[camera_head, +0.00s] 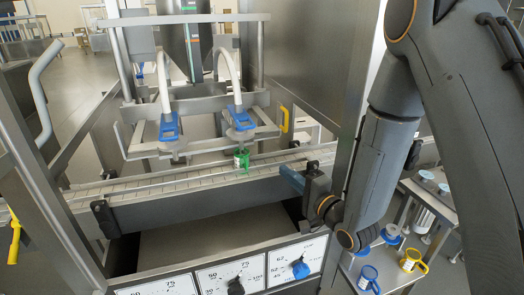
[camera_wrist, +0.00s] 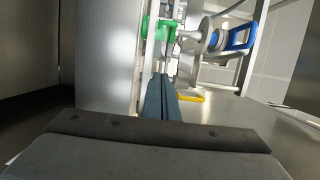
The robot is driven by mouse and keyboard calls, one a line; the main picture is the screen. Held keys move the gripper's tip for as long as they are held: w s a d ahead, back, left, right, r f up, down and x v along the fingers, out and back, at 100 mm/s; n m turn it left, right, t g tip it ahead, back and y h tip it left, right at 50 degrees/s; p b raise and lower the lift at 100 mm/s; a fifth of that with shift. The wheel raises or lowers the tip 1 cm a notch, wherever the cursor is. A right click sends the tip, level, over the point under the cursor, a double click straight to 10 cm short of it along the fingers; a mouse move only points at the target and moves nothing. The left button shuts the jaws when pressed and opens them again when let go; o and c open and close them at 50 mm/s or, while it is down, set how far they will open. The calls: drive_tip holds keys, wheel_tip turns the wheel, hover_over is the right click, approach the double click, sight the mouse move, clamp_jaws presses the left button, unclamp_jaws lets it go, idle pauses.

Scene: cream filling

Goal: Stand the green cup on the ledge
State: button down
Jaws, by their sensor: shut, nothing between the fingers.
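The green cup (camera_head: 243,162) stands on the conveyor (camera_head: 150,187) below the right-hand filling nozzle in the head view. It has a pale label, and its green handle shows on the front side. In the wrist view the green cup (camera_wrist: 160,29) is beyond my fingertips, near the top. My gripper (camera_head: 284,172) is shut and empty, its blue fingers a little to the right of the cup and apart from it. The shut fingers also show in the wrist view (camera_wrist: 164,80). I cannot tell which surface is the ledge.
Two nozzles with blue clips (camera_head: 170,126) hang over the conveyor. A rail runs along its front edge. A front panel with dials (camera_head: 231,279) is below. A blue mug (camera_head: 368,279) and a yellow mug (camera_head: 410,262) stand on a side table at the lower right.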

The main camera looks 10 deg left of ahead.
sight(244, 164)
drive_tip(key=p+x, duration=0.1)
drive_tip(key=x, duration=0.2)
drive_tip(key=p+x, duration=0.1)
drive_tip(key=x, duration=0.2)
drive_tip(key=p+x, duration=0.1)
drive_tip(key=x, duration=0.3)
drive_tip(key=shift+w+d, duration=0.25)
drive_tip(key=a+p, duration=0.1)
drive_tip(key=s+a, duration=0.1)
drive_tip(key=a, duration=0.1)
drive_tip(key=shift+s+r+p, duration=0.1)
drive_tip(key=shift+p, duration=0.25)
drive_tip(key=shift+s+a, duration=0.2)
drive_tip(key=shift+a, duration=0.25)
